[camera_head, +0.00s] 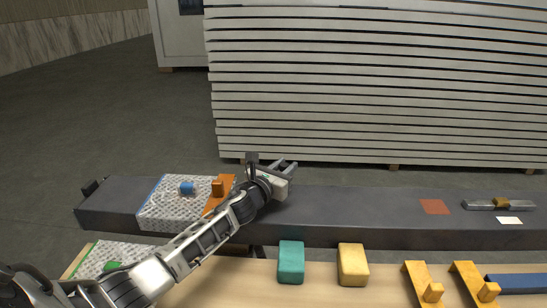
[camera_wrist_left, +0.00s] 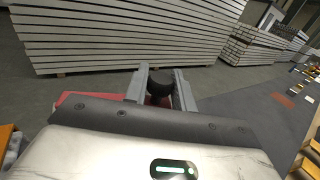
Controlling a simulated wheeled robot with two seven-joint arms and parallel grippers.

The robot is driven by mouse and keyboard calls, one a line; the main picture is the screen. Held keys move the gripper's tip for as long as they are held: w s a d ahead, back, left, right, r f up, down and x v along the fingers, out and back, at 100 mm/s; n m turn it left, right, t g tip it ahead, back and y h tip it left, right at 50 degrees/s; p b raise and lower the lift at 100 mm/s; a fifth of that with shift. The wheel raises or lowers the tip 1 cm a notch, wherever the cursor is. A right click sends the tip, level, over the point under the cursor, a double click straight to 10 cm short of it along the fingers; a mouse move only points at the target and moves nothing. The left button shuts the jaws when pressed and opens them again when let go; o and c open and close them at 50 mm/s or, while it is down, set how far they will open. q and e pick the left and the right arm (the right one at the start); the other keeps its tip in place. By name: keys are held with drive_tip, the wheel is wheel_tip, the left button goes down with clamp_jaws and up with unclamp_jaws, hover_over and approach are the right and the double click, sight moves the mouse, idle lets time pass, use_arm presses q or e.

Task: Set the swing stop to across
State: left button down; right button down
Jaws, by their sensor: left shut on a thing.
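My left gripper (camera_head: 284,168) reaches over the dark grey beam (camera_head: 340,205) near its middle. In the left wrist view the two fingers (camera_wrist_left: 161,82) stand on either side of a round black knob (camera_wrist_left: 160,86) and are shut on it. I cannot tell for sure from the frames whether this knob belongs to the swing stop. A red surface (camera_wrist_left: 75,103) shows at the left behind the gripper body; most of it is hidden. In the head view, the gripper hides what is under it, so the stop's direction cannot be read. My right gripper is not in view.
An orange bracket (camera_head: 219,188) and a blue knob (camera_head: 188,188) sit on the patterned plate (camera_head: 160,205). A teal block (camera_head: 291,262), a yellow block (camera_head: 353,265) and orange brackets (camera_head: 424,282) lie in front. Stacked panels (camera_head: 370,80) stand behind.

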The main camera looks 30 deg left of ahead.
use_arm(q)
drive_tip(key=s+m+h, duration=0.1)
drive_tip(key=h, duration=0.1)
drive_tip(key=shift+s+a+m+h, duration=0.1)
drive_tip(key=shift+s+m+h, duration=0.05)
drive_tip(key=shift+m+h, duration=0.2)
drive_tip(key=shift+s+f+m+g+h+b, duration=0.15)
drive_tip(key=shift+s+m+h+b, duration=0.2)
drive_tip(key=shift+h, duration=0.25)
drive_tip(key=shift+s+r+m+g+h+b, duration=0.1)
drive_tip(key=shift+s+m+g+h+b, duration=0.1)
drive_tip(key=shift+m+h+b, duration=0.3)
drive_tip(key=shift+s+f+m+g+h+b, duration=0.15)
drive_tip(key=shift+s+m+h+b, duration=0.15)
drive_tip(key=shift+h, duration=0.35)
drive_tip(key=shift+s+r+h, duration=0.15)
drive_tip(key=shift+h, duration=0.15)
drive_tip(key=shift+s+m, duration=0.1)
drive_tip(key=shift+m, duration=0.2)
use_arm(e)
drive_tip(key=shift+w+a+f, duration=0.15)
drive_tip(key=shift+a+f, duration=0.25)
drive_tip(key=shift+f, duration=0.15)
use_arm(q)
drive_tip(key=shift+r, duration=0.1)
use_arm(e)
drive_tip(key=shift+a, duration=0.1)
use_arm(q)
drive_tip(key=c, duration=1.2)
unclamp_jaws()
